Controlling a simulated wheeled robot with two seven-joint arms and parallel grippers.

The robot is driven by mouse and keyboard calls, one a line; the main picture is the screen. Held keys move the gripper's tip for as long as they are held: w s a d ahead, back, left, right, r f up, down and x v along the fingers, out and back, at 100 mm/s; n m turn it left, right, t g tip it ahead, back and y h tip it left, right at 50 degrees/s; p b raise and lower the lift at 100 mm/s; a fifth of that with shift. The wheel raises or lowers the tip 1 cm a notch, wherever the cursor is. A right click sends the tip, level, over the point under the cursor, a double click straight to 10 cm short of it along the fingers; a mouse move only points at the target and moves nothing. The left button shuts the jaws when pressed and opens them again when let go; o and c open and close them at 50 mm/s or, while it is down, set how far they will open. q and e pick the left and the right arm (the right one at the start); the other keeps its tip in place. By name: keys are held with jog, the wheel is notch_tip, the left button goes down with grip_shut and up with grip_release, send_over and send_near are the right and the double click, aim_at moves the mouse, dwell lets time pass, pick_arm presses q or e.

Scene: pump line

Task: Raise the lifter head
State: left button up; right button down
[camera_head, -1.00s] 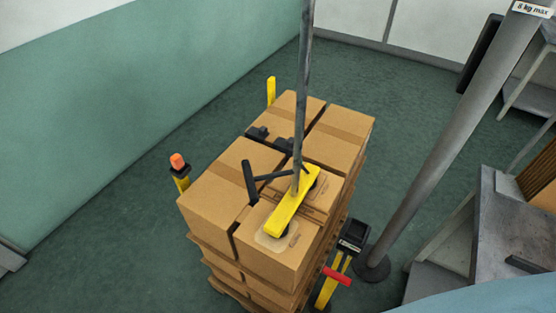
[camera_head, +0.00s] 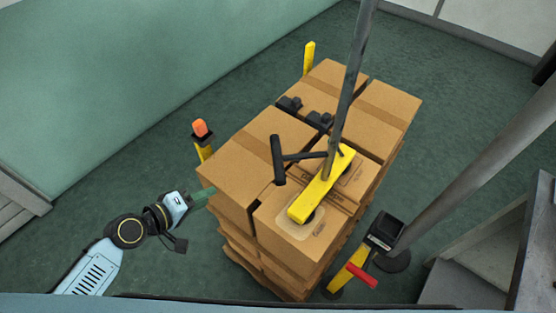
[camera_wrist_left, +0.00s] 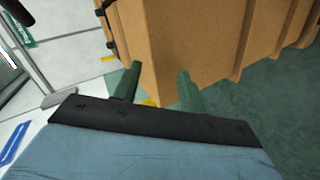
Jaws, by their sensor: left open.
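The lifter head is a yellow bar (camera_head: 318,190) with dark suction cups, resting on the top of the near cardboard box (camera_head: 300,236). A grey tube (camera_head: 352,85) rises from it, and a black handle (camera_head: 278,160) sticks out to its left. My left gripper (camera_head: 204,196) is low on the left, by the left corner of the box stack and well away from the handle. In the left wrist view its green fingers (camera_wrist_left: 160,85) are apart with a box corner (camera_wrist_left: 165,45) beyond them. I cannot tell whether they touch it. My right gripper is out of view.
A black-topped yellow stand with a red handle (camera_head: 362,276) and a thick grey column (camera_head: 470,165) are at right. Floor at left is open.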

aim_at(277, 156)
pick_arm(q)
jog(key=s+d+r+g+h, duration=0.1)
jog(key=s+d+r+h, duration=0.2)
jog(key=r, duration=0.5)
jog(key=d+r+h, duration=0.3)
jog(key=d+r, duration=0.2)
jog(key=r, duration=0.3)
jog(key=shift+m, duration=0.4)
jog(key=shift+f+p+x, duration=0.15)
jog(key=shift+f+x, duration=0.05)
jog(key=shift+x, duration=3)
jog(key=shift+f+p+x, duration=0.15)
jog(key=shift+x, duration=3.05)
jog(key=shift+a, duration=0.1)
grip_shut()
